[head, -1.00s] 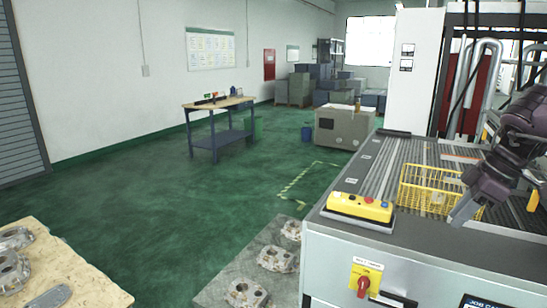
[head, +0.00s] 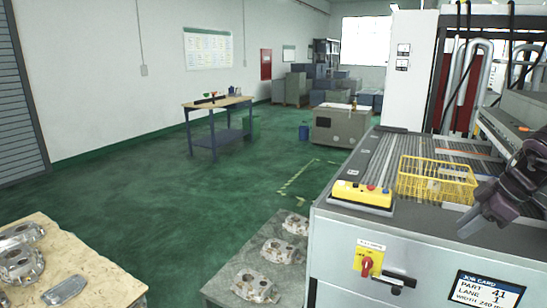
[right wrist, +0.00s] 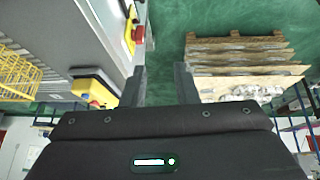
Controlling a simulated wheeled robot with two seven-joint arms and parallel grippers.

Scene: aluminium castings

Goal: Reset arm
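My right gripper (head: 474,224) shows at the right edge of the head view, in front of the machine's near side and right of the yellow wire basket (head: 437,180). In the right wrist view its two dark fingers (right wrist: 162,85) stand apart with green floor between them and nothing held. The basket stands on the machine's ribbed bed and is apart from the gripper as far as I can tell. Its edge also shows at the left of the right wrist view (right wrist: 18,75). My left gripper is not in view.
Aluminium castings lie on a board at lower left (head: 20,262) and on a grey board (head: 215,290) beside the machine (head: 340,240). A yellow control box (head: 361,194) and a red switch (head: 367,264) are on the machine. The green floor (head: 190,210) in the middle is clear.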

